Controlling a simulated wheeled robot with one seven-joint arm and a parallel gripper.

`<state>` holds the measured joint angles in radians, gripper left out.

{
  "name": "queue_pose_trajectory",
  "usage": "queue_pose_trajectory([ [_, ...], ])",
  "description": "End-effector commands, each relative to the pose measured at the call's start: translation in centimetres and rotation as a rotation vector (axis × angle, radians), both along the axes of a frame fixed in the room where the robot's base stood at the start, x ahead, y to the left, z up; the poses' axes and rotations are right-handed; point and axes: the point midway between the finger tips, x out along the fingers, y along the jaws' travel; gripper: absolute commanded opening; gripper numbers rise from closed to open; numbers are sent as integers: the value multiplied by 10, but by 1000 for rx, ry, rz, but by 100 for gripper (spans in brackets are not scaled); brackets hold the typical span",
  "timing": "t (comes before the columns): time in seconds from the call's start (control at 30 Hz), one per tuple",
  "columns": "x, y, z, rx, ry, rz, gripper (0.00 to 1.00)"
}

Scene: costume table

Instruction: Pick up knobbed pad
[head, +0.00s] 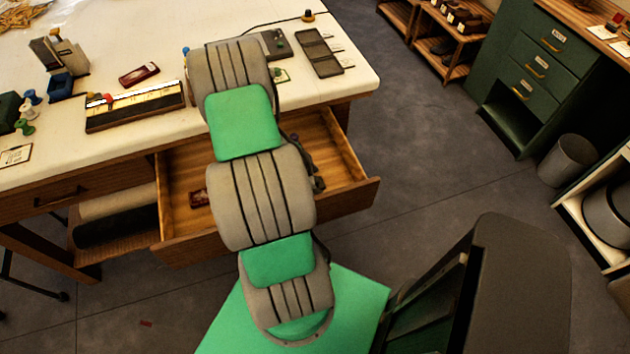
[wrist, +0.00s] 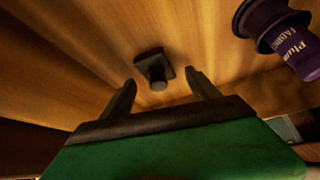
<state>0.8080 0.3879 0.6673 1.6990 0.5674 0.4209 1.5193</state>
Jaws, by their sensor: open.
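The knobbed pad (wrist: 156,72) is a dark, squarish plate with a round knob, lying on the wooden floor of the open drawer (head: 345,200). In the wrist view it is a little beyond my gripper (wrist: 162,80), with the knob roughly between the two dark fingertips. The fingers are spread and hold nothing.
A small dark red item (head: 200,198) lies in the drawer's left part. Drawer walls surround the space. The white tabletop (head: 350,84) above holds a long case (head: 135,106) and several other items.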

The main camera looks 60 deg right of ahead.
Motion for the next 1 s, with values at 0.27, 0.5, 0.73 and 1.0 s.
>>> queue_pose_trajectory([
  [0.27,-2,-2,-6,0,-1,1,69],
  [0.5,-2,-2,-6,1,-1,2,50],
  [0.73,-2,-1,-6,1,-1,2,31],
  [1.0,-2,-1,-5,1,-1,2,9],
])
